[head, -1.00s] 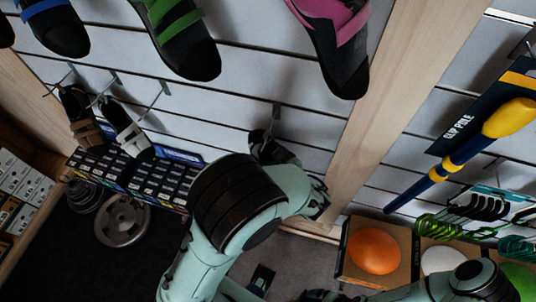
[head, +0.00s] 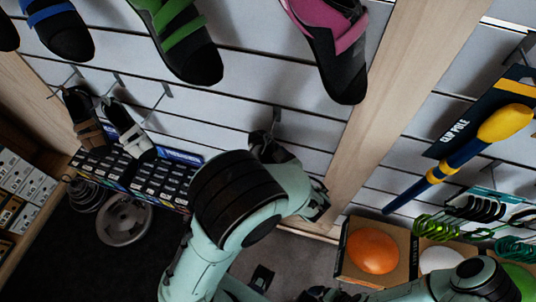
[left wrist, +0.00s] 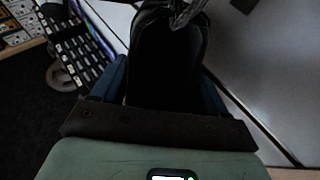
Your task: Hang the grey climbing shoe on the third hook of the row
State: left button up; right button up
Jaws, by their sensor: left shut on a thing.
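A dark grey shoe (head: 268,148) is upright against the slatted wall in the head view, just below a hook (head: 277,115). I cannot tell whether its loop is on that hook. My left gripper (left wrist: 160,92) is shut on this shoe, whose dark body (left wrist: 163,60) lies between the blue fingers in the left wrist view. In the head view my left arm hides the fingers and the shoe's lower part. Further left in the row, a brown shoe (head: 85,125) and a black-and-white shoe (head: 130,130) hang on hooks. The hook (head: 162,92) right of them is empty. My right gripper's fingers do not show.
Blue, green (head: 180,40) and pink (head: 335,45) shoes are higher up. A wooden post (head: 390,110) stands right of the grey shoe. Boxed goods (head: 140,180) and weight plates (head: 123,220) are lower left. An orange hold (head: 374,251) and a clip pole (head: 460,155) are right.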

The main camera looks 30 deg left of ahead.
pick_arm(q)
jog(key=shift+s+d+r+p, duration=0.1)
jog(key=shift+s+d+p, duration=0.1)
jog(key=shift+s, duration=0.6)
jog(key=shift+s+d+r+p, duration=0.1)
jog(key=shift+s+d+p, duration=0.1)
jog(key=shift+s, duration=0.65)
jog(key=shift+s, duration=0.1)
jog(key=shift+s+d, duration=0.2)
jog(key=shift+s, duration=0.6)
jog(key=shift+s+d, duration=0.2)
jog(key=shift+s, duration=0.55)
jog(key=s+d+r+b, duration=0.1)
jog(key=s+d+b, duration=0.1)
jog(key=s+b, duration=0.6)
jog(key=shift+s, duration=0.4)
